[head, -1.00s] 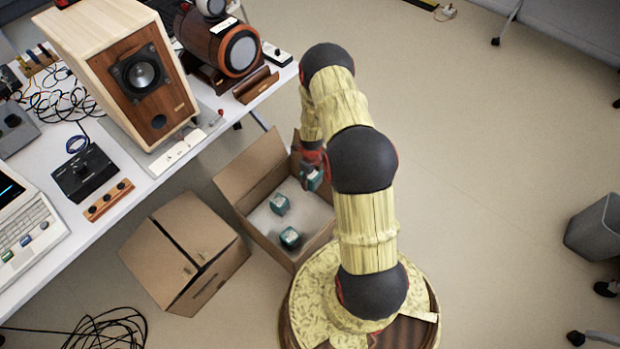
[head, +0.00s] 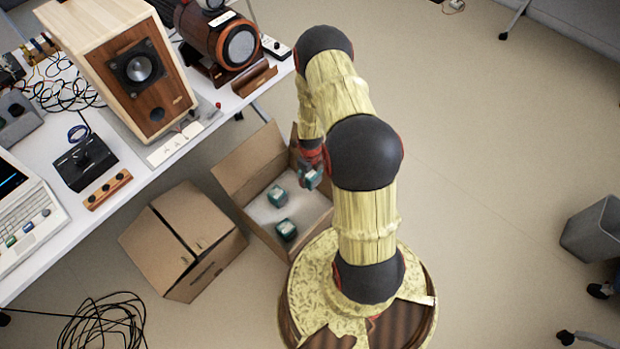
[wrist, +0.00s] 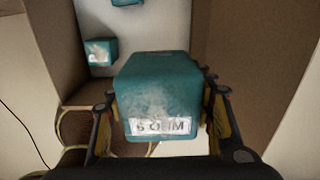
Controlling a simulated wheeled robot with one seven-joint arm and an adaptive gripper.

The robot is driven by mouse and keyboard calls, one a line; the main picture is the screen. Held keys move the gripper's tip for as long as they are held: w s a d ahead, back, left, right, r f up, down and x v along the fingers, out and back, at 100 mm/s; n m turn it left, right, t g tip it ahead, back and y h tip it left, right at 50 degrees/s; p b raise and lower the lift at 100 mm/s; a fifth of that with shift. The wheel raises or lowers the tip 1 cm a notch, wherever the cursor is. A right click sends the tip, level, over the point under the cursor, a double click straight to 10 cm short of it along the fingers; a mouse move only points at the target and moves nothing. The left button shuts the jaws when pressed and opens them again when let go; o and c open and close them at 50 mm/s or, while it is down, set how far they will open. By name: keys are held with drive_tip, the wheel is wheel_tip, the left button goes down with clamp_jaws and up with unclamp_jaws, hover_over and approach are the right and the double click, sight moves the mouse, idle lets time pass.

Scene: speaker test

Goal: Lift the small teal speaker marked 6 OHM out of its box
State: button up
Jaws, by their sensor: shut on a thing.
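My gripper (wrist: 160,98) is shut on a teal speaker (wrist: 155,85), with one finger on each side. The white label on the speaker's near face ends in OHM; its first character is blurred, a 5 or a 6. In the head view my gripper (head: 311,164) and the held speaker (head: 313,179) are over the far right part of an open cardboard box (head: 248,160). Two more teal speakers, one (head: 277,196) behind the other (head: 286,230), sit on the box's pale lining. Both look smaller and lower in the wrist view. The held speaker's underside is hidden.
A second cardboard box (head: 180,240) stands left of the open one. The desk (head: 130,150) at left holds a wooden loudspeaker (head: 125,75) and other gear. Cables (head: 105,322) lie on the floor at lower left. The floor on the right is mostly clear, with a grey bin (head: 592,228) at the edge.

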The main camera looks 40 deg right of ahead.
wheel_tip(320, 180, up, 10)
drive_tip(key=p, duration=0.6)
drive_tip(key=shift+f, duration=0.15)
